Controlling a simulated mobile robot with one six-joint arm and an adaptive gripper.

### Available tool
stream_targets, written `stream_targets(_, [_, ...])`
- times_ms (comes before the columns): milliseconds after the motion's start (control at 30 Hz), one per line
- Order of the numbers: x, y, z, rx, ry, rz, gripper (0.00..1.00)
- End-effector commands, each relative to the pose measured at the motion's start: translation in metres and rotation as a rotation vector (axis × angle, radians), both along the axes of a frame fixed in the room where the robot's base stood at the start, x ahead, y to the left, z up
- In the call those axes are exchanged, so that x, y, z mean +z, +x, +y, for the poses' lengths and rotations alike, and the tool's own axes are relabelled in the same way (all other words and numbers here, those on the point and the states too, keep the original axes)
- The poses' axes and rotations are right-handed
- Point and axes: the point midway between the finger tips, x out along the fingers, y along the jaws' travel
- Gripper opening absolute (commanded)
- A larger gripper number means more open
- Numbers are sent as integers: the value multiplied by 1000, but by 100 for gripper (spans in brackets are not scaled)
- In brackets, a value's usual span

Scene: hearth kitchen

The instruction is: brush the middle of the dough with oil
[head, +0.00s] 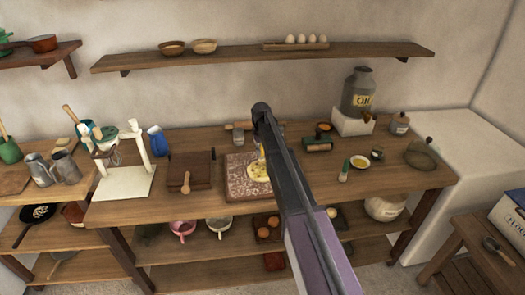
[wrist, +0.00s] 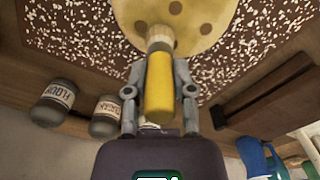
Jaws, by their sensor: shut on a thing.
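The dough (head: 257,171) is a pale yellow round with brown spots, lying on a speckled brown board (head: 236,190). In the wrist view the dough (wrist: 200,12) shows at the top, above the board (wrist: 85,35). My gripper (wrist: 158,88) is shut on the brush's yellow handle (wrist: 158,95). The brush's pale bristles (wrist: 160,36) point at the dough and overlap its near part in the wrist view; I cannot tell whether they touch. In the head view my arm hides most of the gripper and part of the dough. A small dish of yellow oil (head: 360,162) stands right of the board.
A grey oil can (head: 359,90) stands on a white block at the back right. A dark wooden block (head: 190,169) with a wooden spoon lies left of the board. A green-capped bottle (head: 344,171) stands near the dish.

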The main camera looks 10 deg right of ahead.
Motion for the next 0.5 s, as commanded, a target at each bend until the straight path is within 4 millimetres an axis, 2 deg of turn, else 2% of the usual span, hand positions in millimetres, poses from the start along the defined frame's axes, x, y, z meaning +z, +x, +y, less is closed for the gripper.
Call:
stream_targets(267, [0,-3,0,0,0,0,0])
stream_targets(500, [-1,-18,-1,0,0,0,0])
